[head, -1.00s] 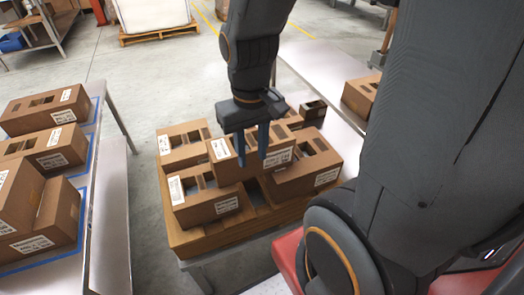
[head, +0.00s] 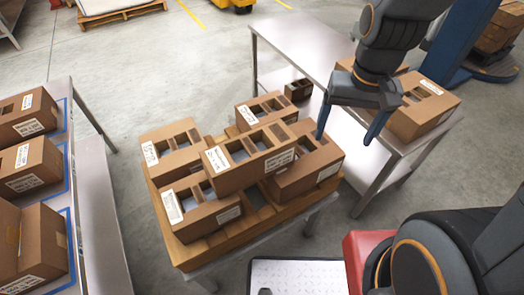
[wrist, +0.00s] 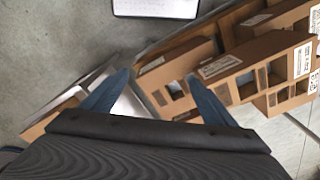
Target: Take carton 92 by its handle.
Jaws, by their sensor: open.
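Several brown cartons with cut-out handles and white labels stand in a pile on a wooden pallet (head: 188,256) on a low stand. One carton (head: 231,180) lies on top, across the others. The label print is too small to read, so I cannot tell which is carton 92. My gripper (head: 347,133) is open and empty, with blue fingers pointing down, at the right side of the pile near a carton (head: 313,174). In the wrist view, the open fingers of my gripper (wrist: 155,95) show with the cartons (wrist: 205,75) to the right, partly behind one finger.
A metal table (head: 300,45) at the back right holds cartons (head: 424,108). A small dark box (head: 298,90) stands beyond the pile. A left table (head: 93,180) bears cartons (head: 28,168). A white patterned board (head: 300,277) lies in front. Grey floor is open behind the pile.

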